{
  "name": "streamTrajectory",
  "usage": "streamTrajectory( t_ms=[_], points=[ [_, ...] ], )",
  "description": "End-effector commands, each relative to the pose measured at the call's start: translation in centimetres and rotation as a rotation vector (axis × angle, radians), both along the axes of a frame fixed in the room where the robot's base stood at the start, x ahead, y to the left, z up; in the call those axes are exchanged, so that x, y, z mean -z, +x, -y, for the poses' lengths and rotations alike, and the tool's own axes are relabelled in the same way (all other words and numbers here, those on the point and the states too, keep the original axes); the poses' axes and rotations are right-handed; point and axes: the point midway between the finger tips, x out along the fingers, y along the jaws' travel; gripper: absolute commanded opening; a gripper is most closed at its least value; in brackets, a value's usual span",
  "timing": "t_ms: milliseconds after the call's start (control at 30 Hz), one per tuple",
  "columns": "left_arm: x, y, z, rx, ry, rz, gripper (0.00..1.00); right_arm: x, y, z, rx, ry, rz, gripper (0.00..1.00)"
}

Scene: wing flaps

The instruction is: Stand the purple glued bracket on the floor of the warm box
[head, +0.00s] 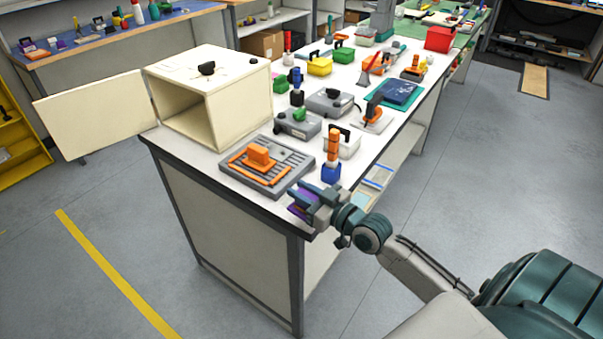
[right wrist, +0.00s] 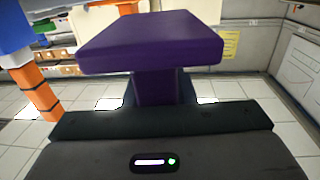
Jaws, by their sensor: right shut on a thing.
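The purple bracket (right wrist: 150,45) fills the upper middle of the right wrist view, with a flat plate above an upright web. In the head view only small purple parts of the bracket (head: 299,211) show between the fingers. My right gripper (head: 304,203) is shut on it at the near corner of the bench. The warm box (head: 203,127) is cream, with a black knob on top. It stands at the bench's far left corner, its door (head: 95,115) swung open to the left and its front open. My left gripper is not in view.
A grey slotted tray (head: 284,183) with orange parts lies between my right gripper and the box. An orange and blue tool (head: 331,165) stands upright close behind the gripper. Several other tools crowd the bench farther back.

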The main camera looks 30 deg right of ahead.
Motion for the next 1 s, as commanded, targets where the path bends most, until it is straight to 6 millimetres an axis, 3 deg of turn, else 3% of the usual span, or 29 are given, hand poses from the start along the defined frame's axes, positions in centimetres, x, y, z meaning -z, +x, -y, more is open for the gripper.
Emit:
streamTrajectory(
  t_ms=[100,333,767,1000],
  points=[
    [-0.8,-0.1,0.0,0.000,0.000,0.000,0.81,-0.5,-2.9,-1.7,-0.001,0.003,-0.001,0.00],
    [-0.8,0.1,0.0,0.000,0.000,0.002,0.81,-0.7,-6.2,-3.6,-0.001,0.002,0.000,0.00],
    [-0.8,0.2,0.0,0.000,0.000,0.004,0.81,-0.6,-7.3,-4.7,0.021,0.005,0.007,0.00],
    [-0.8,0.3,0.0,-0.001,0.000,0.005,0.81,0.2,-7.8,-6.8,0.111,0.015,0.022,0.00]
  ],
)
